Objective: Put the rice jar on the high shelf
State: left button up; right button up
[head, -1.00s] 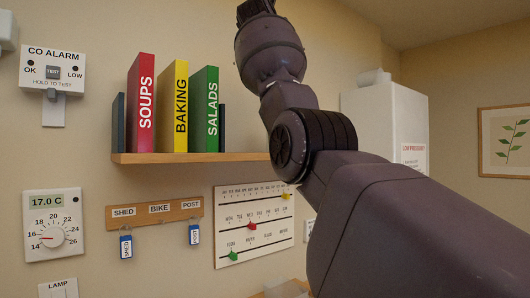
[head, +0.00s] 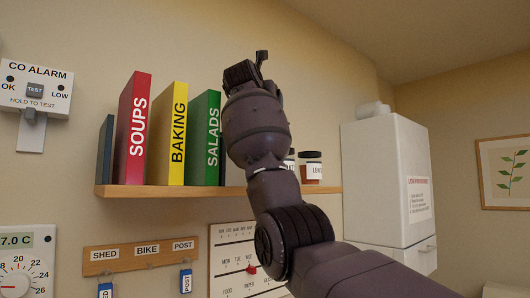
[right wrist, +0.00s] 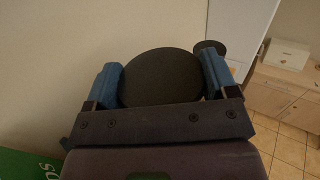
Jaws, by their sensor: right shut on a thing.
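The high shelf (head: 120,191) is a wooden board on the wall in the head view. My right arm reaches up in front of it, with the right gripper (head: 250,70) above shelf height. In the right wrist view the right gripper (right wrist: 160,82) has its blue fingers on either side of a round black lid (right wrist: 160,75), shut on the jar. The jar's label and body are hidden there, and the head view does not show the jar clearly. My left gripper is not in view.
Soups (head: 134,130), baking (head: 172,135) and salads (head: 205,140) books fill the shelf's left side. A black-lidded jar (head: 312,168) stands near its right end; another beside it (head: 289,160) is partly hidden by my arm. A white boiler (head: 385,180) is to the right.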

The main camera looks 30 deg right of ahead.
notch_tip(320, 180, down, 7)
jog(key=shift+f, duration=2.5)
jog(key=shift+f+b, duration=0.1)
jog(key=shift+b, duration=0.2)
jog(key=o, duration=1.1)
jog(key=shift+f, duration=0.1)
jog(key=shift+o, duration=0.2)
jog(key=shift+r, duration=0.2)
